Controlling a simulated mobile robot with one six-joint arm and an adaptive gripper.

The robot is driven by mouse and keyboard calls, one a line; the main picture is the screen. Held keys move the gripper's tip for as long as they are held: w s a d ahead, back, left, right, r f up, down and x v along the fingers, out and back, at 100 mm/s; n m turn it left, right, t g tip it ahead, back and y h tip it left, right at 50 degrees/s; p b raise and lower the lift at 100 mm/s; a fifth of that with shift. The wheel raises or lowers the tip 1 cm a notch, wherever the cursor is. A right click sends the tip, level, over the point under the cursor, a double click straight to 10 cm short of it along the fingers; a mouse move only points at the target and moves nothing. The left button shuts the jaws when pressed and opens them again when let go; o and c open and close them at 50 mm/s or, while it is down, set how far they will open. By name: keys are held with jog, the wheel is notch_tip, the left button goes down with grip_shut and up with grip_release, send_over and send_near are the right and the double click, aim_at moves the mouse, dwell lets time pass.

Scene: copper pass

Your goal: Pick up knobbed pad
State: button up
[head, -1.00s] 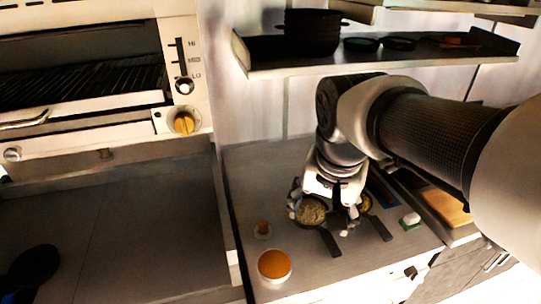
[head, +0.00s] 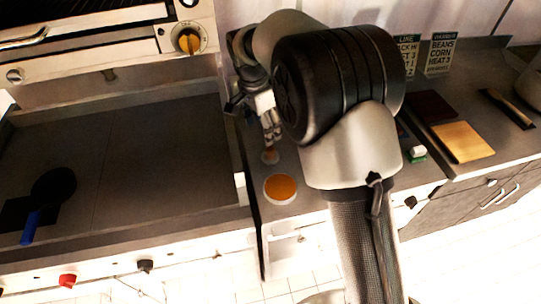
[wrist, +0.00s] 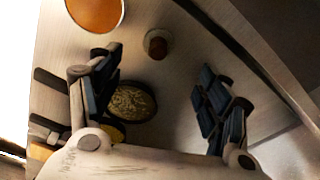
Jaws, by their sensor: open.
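The small round piece with a brown knob, which looks like the knobbed pad (head: 270,156), sits on the grey counter just behind the orange-filled bowl. It also shows in the wrist view (wrist: 156,44), ahead of my fingers and apart from them. My gripper (head: 271,128) is above and just behind it, pointing down. In the wrist view my gripper (wrist: 158,72) has its two fingers spread wide, with nothing held between them.
The orange-filled bowl (head: 281,188) stands close in front of the pad. A pan of pale grains (wrist: 132,101) lies under my gripper. A raised edge borders the griddle (head: 120,150) to the left. A wooden board (head: 463,142) lies far right.

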aim_at(270, 149)
jog(key=f, duration=0.2)
jog(key=f+b, duration=0.1)
jog(key=f, duration=0.2)
jog(key=f+b, duration=0.1)
jog(key=f, duration=0.1)
jog(key=shift+w+d+f, duration=0.2)
jog(key=shift+w+d, duration=0.1)
jog(key=shift+d, duration=0.05)
jog(key=shift+w+d+f+b, duration=0.2)
jog(key=shift+f+b, duration=0.25)
jog(key=shift+f, duration=0.45)
jog(key=shift+w+d+f+b, duration=0.1)
jog(key=shift+d+f+b, duration=0.25)
jog(key=shift+f, duration=0.5)
jog(key=shift+w+d+f+b, duration=0.15)
jog(key=shift+f+b, duration=0.35)
jog(key=shift+f, duration=0.4)
jog(key=shift+r, duration=0.1)
jog(key=c, duration=1.1)
notch_tip(270, 149, up, 20)
jog(key=p, duration=0.6)
jog(key=shift+p, duration=0.35)
